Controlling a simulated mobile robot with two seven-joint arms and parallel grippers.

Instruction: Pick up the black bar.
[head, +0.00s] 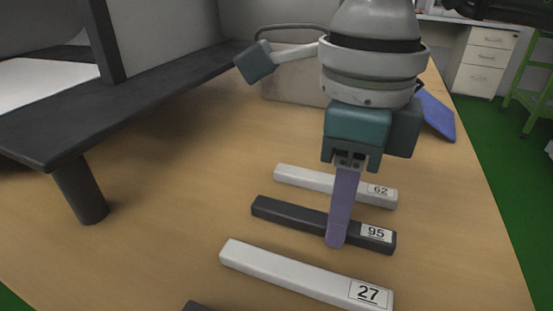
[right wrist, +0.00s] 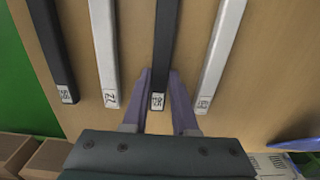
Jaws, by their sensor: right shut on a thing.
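The black bar labelled 95 (head: 290,214) lies between two white bars in the head view. It also shows in the right wrist view (right wrist: 166,35), running up from between the fingers. My right gripper (head: 336,242) points down with its purple fingers around the bar near its labelled end, shut on it. In the head view the near finger covers part of the bar. The bar looks at or very near table level; I cannot tell whether it touches the table. A second black bar (right wrist: 52,45) is at the left of the right wrist view. My left gripper is not in view.
White bar 27 (head: 300,273) lies in front and white bar 62 (head: 310,178) behind, both close by. A dark raised shelf (head: 120,110) stands at the left. A grey bin (head: 290,83) and a blue object (head: 437,115) are farther back. The table's left-middle is clear.

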